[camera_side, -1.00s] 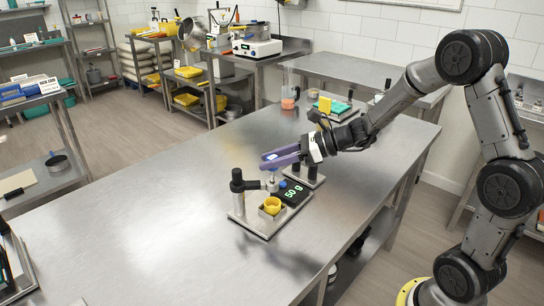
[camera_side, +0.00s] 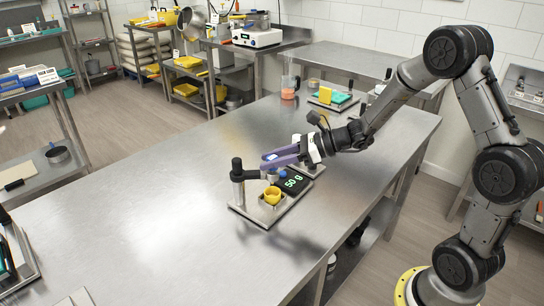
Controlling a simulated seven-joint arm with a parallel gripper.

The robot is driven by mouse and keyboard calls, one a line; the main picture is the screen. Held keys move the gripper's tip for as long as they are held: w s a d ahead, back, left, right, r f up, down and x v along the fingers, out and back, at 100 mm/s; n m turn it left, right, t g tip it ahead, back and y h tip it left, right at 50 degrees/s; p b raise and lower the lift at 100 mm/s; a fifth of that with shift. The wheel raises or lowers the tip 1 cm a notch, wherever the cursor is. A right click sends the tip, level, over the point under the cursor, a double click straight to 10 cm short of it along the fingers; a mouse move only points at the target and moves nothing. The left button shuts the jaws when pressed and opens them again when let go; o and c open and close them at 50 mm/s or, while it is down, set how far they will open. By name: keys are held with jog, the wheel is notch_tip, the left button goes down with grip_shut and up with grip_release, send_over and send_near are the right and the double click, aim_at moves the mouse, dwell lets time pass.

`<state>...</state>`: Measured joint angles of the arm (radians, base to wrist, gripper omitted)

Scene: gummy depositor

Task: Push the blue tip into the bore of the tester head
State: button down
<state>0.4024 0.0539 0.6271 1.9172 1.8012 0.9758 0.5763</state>
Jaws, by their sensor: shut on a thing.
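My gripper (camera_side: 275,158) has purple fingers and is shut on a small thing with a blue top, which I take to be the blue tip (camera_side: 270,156). The fingers hide most of it. They are just above the tester head (camera_side: 272,174), the small light part at the end of the black arm on the tester stand. The picture is too small to tell whether the tip touches the head or is in the bore, which is hidden.
A blue knob (camera_side: 283,174) is beside the head.

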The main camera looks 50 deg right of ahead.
jog(key=shift+f, duration=0.3)
jog(key=shift+c, duration=2.2)
grip_release()
jog(key=v, duration=1.4)
jog(key=shift+w+a+r, duration=0.1)
